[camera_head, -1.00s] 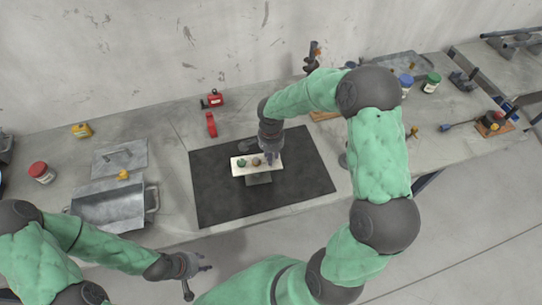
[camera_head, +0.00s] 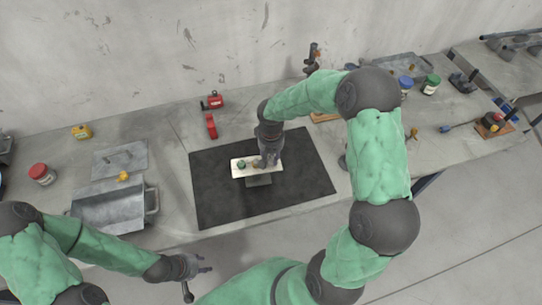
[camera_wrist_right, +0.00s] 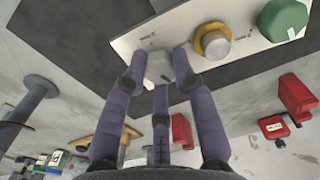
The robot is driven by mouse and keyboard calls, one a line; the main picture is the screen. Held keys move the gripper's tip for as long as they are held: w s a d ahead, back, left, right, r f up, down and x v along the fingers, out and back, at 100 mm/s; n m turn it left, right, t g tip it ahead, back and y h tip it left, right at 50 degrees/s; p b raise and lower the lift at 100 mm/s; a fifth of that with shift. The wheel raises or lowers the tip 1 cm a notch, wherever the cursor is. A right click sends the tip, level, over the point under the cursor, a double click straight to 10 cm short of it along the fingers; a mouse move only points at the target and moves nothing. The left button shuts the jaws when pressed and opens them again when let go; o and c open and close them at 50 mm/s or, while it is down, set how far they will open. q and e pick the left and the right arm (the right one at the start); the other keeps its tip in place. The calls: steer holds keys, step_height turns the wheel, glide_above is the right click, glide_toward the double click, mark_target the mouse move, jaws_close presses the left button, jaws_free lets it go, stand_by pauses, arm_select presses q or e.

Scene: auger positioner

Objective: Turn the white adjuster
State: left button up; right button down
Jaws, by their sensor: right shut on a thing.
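A white panel (camera_head: 238,172) on a stand sits on the black mat (camera_head: 215,205). In the right wrist view the panel (camera_wrist_right: 130,42) carries a green knob (camera_wrist_right: 283,20), a gold-ringed grey knob (camera_wrist_right: 213,42) and the white adjuster (camera_wrist_right: 159,68). My right gripper (camera_wrist_right: 160,72) is shut on the white adjuster, with its three fingers around it. In the head view my right gripper (camera_head: 268,160) is over the panel's right end and hides the adjuster. My left gripper (camera_head: 198,278) is open and empty, in front of the table's edge.
Red items (camera_head: 211,125) lie behind the mat. A metal bin (camera_head: 105,208) and a red-lidded jar (camera_head: 41,173) stand at the left. Jars (camera_head: 431,84) and tools are at the right. The mat around the panel is clear.

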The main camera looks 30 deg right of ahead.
steer(key=n+p, duration=0.1)
steer(key=n, duration=0.3)
steer(key=shift+r+n, duration=0.1)
steer(key=shift+n, duration=0.2)
steer(key=n+p, duration=0.1)
steer(key=n, duration=0.2)
steer(key=shift+n, duration=0.3)
steer(key=n+p, duration=0.1)
steer(key=n, duration=0.2)
steer(key=shift+n, duration=0.3)
steer(key=shift+n+p, duration=0.95)
steer(key=shift+n, duration=0.85)
steer(key=c, duration=1)
jaws_free()
